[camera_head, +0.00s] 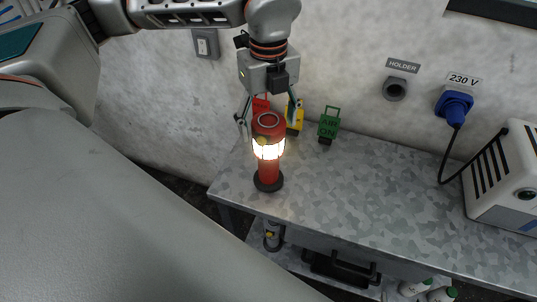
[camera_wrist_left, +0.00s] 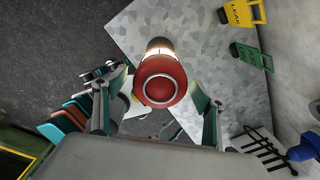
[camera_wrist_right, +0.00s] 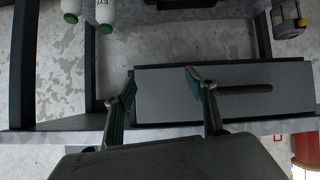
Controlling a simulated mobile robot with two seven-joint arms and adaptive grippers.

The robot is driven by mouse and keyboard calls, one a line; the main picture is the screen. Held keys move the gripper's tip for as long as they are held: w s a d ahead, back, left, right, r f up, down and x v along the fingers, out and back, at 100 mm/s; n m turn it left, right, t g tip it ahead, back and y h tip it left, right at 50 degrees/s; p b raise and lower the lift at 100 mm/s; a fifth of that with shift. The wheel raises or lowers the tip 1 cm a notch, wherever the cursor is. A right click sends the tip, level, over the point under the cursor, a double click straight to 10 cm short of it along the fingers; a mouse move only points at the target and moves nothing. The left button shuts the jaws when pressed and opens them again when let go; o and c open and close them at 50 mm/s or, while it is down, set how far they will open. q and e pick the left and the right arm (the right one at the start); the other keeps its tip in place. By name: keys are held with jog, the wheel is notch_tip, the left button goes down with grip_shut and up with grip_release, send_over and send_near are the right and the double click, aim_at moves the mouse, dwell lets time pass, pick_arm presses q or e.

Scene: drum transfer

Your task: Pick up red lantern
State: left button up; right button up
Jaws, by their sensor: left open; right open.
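The red lantern (camera_head: 268,170) stands upright and lit near the left end of the grey tabletop. It has a dark round base and a glowing middle band. My left gripper (camera_head: 268,112) is above it, open, with a finger on either side of its red top. In the left wrist view the lantern's round red top (camera_wrist_left: 160,78) lies between the open fingers (camera_wrist_left: 160,98); I see no clear contact. My right gripper (camera_wrist_right: 160,74) is open and empty, facing a dark grey panel below the tabletop.
Behind the lantern stand a red tag (camera_head: 260,104), a yellow tag (camera_head: 294,120) and a green tag (camera_head: 329,122). A white box (camera_head: 508,185) and blue plug (camera_head: 454,106) are at the right. White bottles (camera_head: 414,287) stand on the lower shelf. The tabletop's middle (camera_head: 370,185) is clear.

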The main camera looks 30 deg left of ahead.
pick_arm(q)
jog(key=c, duration=1.7)
grip_shut()
jog(key=shift+r, duration=0.1)
